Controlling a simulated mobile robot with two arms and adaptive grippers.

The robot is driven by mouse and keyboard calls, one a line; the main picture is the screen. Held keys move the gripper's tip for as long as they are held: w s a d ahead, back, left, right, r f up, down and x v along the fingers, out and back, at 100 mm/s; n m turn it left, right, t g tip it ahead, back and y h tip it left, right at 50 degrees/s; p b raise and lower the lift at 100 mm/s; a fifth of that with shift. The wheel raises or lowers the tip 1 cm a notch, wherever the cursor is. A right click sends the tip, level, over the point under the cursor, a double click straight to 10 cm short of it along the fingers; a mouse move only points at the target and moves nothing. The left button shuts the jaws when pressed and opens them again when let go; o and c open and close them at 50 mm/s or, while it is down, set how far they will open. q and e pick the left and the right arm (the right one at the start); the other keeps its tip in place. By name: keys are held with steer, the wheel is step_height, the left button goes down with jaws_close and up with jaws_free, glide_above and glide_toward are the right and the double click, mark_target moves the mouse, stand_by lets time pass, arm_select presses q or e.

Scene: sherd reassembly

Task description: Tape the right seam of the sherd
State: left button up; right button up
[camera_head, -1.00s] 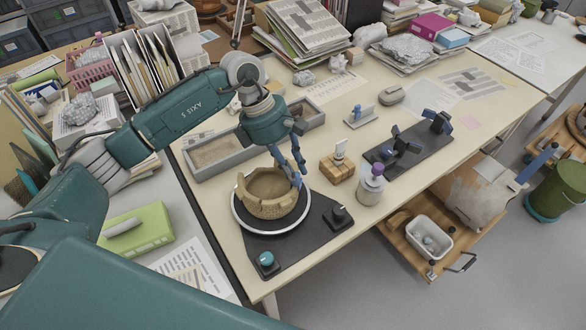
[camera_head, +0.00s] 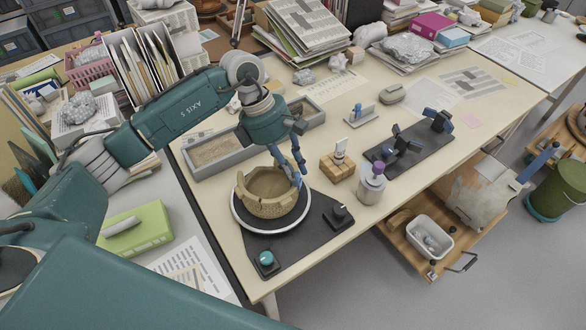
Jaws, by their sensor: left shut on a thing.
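A tan broken pot (camera_head: 268,205) with a jagged rim stands on a round turntable with a white edge (camera_head: 243,220), on a dark base plate (camera_head: 315,220). My left gripper (camera_head: 297,180) reaches down from above to the right side of the pot's rim. Its blue fingers are close together at the sherd edge there. What they hold is too small to make out, and the seam is hidden behind the fingers. My right gripper is not in view.
A teal knob (camera_head: 266,260) and a black knob (camera_head: 339,212) sit on the base plate. A wooden block (camera_head: 338,170), a purple-topped jar (camera_head: 370,188) and a dark tool rack (camera_head: 410,150) stand to the right. A grey tray (camera_head: 215,152) lies behind the pot.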

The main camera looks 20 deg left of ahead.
arm_select(q)
steer(key=o, duration=0.8)
steer(key=v, duration=1.2)
steer(key=shift+s, duration=0.1)
